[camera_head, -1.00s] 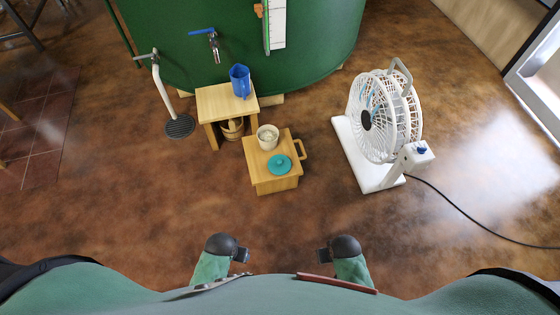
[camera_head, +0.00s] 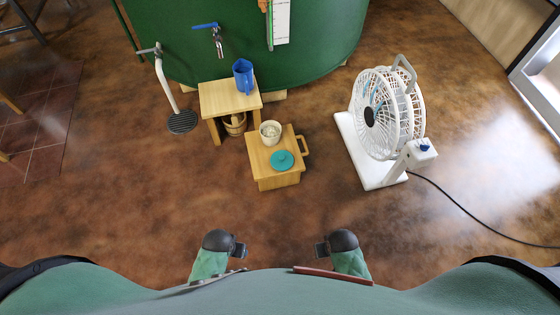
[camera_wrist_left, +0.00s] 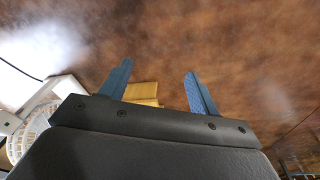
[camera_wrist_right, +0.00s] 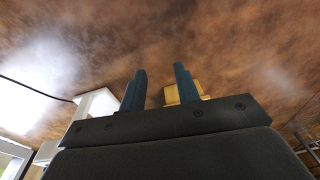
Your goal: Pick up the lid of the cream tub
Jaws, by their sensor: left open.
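A teal round lid (camera_head: 282,160) with a small knob lies flat on top of a low wooden box (camera_head: 262,171). A cream tub (camera_head: 270,133) stands behind it on the same box, its top open with pale contents showing. Whether anything is under the lid cannot be told. My left gripper (camera_head: 243,250) and right gripper (camera_head: 319,250) are low in the head view, well short of the box. The left wrist view shows the left gripper (camera_wrist_left: 158,92) with fingers wide apart and empty. The right gripper (camera_wrist_right: 160,88) has fingers apart, more narrowly, and is empty.
A wooden stool (camera_head: 222,98) with a blue jug (camera_head: 243,77) stands behind the box; a wooden bucket (camera_head: 235,124) is under it. A white fan (camera_head: 388,115) stands right, its cable (camera_head: 465,215) on the floor. A green tank (camera_head: 310,50) is behind. The floor before the box is clear.

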